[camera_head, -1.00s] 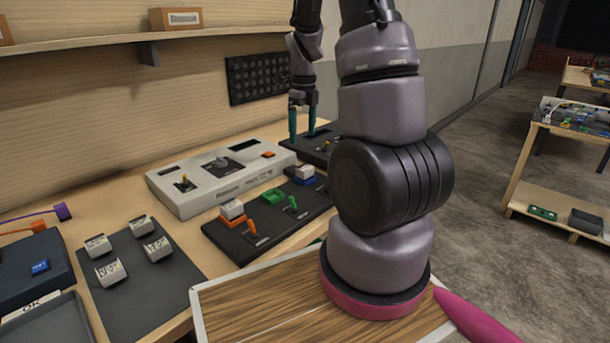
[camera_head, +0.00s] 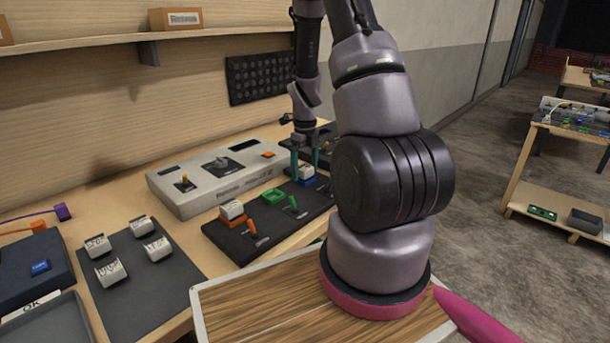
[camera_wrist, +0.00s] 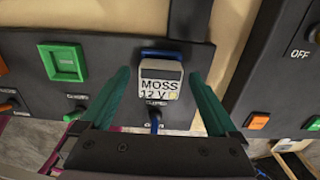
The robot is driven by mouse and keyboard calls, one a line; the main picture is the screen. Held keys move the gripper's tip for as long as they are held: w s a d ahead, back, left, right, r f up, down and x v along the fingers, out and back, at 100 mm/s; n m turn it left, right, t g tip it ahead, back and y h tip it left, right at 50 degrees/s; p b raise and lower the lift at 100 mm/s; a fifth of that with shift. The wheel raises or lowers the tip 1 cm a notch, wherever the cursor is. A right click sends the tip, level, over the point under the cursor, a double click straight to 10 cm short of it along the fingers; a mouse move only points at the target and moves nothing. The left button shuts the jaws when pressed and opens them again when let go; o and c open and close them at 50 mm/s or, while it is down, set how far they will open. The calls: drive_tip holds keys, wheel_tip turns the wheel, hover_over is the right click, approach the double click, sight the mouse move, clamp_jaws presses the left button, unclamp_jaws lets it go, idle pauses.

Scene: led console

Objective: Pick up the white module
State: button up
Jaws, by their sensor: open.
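The white module (camera_wrist: 160,80), printed "MOSS 12 V", sits in a blue socket (camera_wrist: 160,53) on the dark panel in the wrist view. In the head view the white module (camera_head: 306,172) is at the panel's far right end, partly behind my fingers. My gripper (camera_head: 306,168) points down over it. In the wrist view my gripper (camera_wrist: 162,88) is open, with one teal finger to each side of the module and gaps between. I cannot tell whether the fingertips are level with it.
The dark panel (camera_head: 265,247) also bears a white module in an orange socket (camera_head: 232,218) and an empty green socket (camera_head: 272,196). Small levers (camera_head: 290,205) stand in front. A grey console (camera_head: 180,207) is behind. Several white modules lie on a mat (camera_head: 130,300) at left.

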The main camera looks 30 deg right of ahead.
drive_tip(key=c, duration=1.5)
